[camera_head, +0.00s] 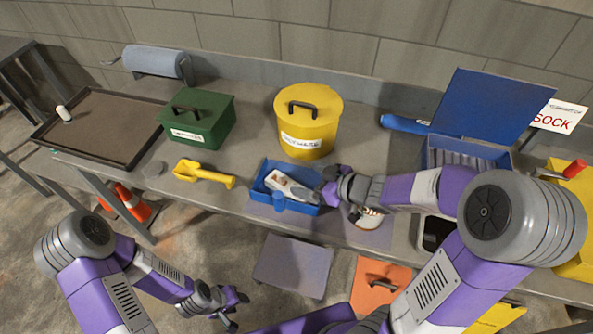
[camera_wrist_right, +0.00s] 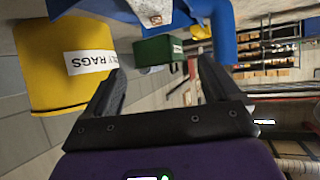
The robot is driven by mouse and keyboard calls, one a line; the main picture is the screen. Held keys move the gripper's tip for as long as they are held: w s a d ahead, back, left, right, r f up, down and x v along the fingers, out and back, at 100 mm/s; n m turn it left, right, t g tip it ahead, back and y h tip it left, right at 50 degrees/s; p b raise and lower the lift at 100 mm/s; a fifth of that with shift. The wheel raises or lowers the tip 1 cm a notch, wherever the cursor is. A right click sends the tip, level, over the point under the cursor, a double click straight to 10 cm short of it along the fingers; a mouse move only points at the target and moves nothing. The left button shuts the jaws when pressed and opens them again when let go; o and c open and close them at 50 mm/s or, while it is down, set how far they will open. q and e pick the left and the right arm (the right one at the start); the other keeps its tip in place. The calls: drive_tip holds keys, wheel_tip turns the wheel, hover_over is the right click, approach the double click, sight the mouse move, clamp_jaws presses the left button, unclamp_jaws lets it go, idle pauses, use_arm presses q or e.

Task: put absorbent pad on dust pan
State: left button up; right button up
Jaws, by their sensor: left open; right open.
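A yellow scoop-like pan with a handle (camera_head: 203,173), which may be the dust pan, lies on the bench left of centre. I cannot say for certain which thing is the absorbent pad; a flat grey square (camera_head: 293,266) shows below the bench's front edge, and another grey sheet (camera_head: 372,236) lies partly hidden under my right arm. My right gripper (camera_head: 328,188) is open at the right end of a blue tray (camera_head: 258,192). In the wrist view its fingers (camera_wrist_right: 155,88) are apart with nothing between them. My left gripper (camera_head: 236,304) is open and empty, low in front of the bench.
The blue tray holds a white labelled item (camera_head: 290,187). A yellow bin (camera_head: 309,125), a green box (camera_head: 198,120) and an open blue box (camera_head: 468,150) stand behind. A dark tray (camera_head: 98,128) lies at left. An orange piece (camera_head: 380,279) is below the bench.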

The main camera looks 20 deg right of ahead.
drive_tip(key=p+v, duration=0.2)
drive_tip(key=v, duration=0.3)
drive_tip(key=shift+s, duration=0.15)
